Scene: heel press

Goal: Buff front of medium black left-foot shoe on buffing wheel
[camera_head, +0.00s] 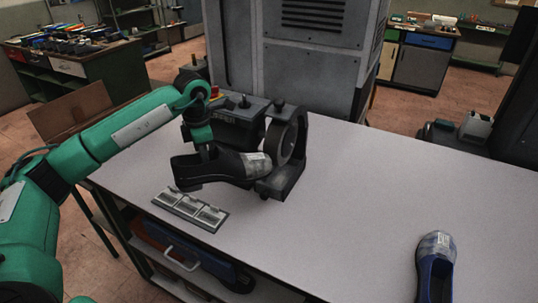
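A black shoe (209,168) with a greyish, scuffed-looking toe is held by my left gripper (206,153) above the table. The shoe lies roughly level, with its toe pointing right. The toe is at the buffing wheel (287,142), close to or touching it; I cannot tell which. The gripper's fingertips go into the shoe opening and are mostly hidden. The wheel sits upright in a dark stand on the table. My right gripper is not in view.
A blue shoe (436,265) with a grey toe lies at the front right of the white table (370,190). A flat plate with several light panels (190,208) lies at the front left. A large grey cabinet (300,60) stands behind. The table's middle right is clear.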

